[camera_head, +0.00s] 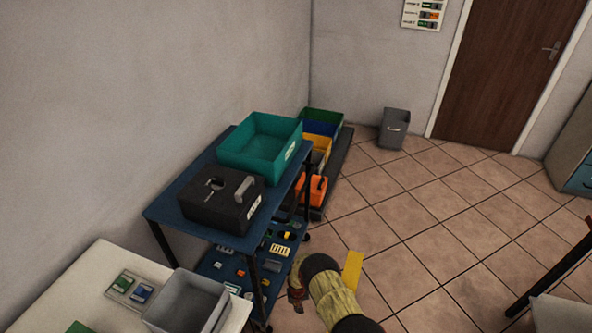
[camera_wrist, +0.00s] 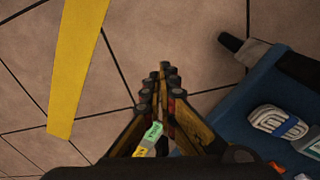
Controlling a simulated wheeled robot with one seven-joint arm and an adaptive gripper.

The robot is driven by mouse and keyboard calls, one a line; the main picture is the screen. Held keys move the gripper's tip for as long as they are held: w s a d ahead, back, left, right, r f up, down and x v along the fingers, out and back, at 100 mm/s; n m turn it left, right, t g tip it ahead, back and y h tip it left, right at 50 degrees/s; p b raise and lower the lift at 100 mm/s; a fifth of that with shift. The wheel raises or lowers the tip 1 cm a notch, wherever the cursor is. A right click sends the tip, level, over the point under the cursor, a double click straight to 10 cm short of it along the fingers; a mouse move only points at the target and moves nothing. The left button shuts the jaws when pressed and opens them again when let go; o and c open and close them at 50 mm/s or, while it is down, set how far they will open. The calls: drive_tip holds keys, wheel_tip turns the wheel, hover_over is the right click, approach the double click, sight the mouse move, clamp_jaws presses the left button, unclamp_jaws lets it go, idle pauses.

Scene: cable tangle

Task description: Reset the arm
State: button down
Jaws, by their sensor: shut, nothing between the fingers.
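My gripper (camera_wrist: 165,78) points down in the wrist view with its fingers together, and nothing shows between the tips. It is over the tiled floor, beside the blue lower shelf (camera_wrist: 262,92) of a cart. In the head view my arm reaches in from the bottom, and the gripper (camera_head: 296,287) is partly hidden beside the cart's lower shelf. A small pale piece with green and yellow labels (camera_wrist: 150,138) shows between the gripper's linkages; I cannot tell what it rests on.
The blue cart (camera_head: 170,205) carries a black box (camera_head: 215,208) and a teal bin (camera_head: 262,155). A coiled white cable (camera_wrist: 278,122) lies on its lower shelf. A grey bin (camera_head: 185,305) stands on the white table (camera_head: 95,265). Open floor (camera_head: 420,220) lies to the right.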

drive_tip(key=s+d+r+g, duration=0.3)
drive_tip(key=s+r, duration=0.1)
drive_tip(key=s, duration=0.6)
drive_tip(key=s+d+r, duration=0.2)
drive_tip(key=r, duration=1.5)
drive_tip(key=s+d+r+p, duration=0.1)
drive_tip(key=d+r, duration=0.2)
drive_tip(key=r, duration=1.4)
drive_tip(key=s+d+r, duration=0.2)
drive_tip(key=r, duration=1.5)
drive_tip(key=s+d+r+t, duration=0.2)
drive_tip(key=s+r, duration=0.4)
drive_tip(key=r, duration=0.4)
drive_tip(key=s+d+r+m+t+p, duration=0.1)
drive_tip(key=s+d+r+t, duration=0.2)
drive_tip(key=s+r, duration=0.4)
drive_tip(key=s+d+r+m+t+p, duration=0.1)
drive_tip(key=s+d+r+t, duration=0.2)
drive_tip(key=r, duration=1.2)
drive_tip(key=s, duration=0.3)
drive_tip(key=shift+s, duration=0.15)
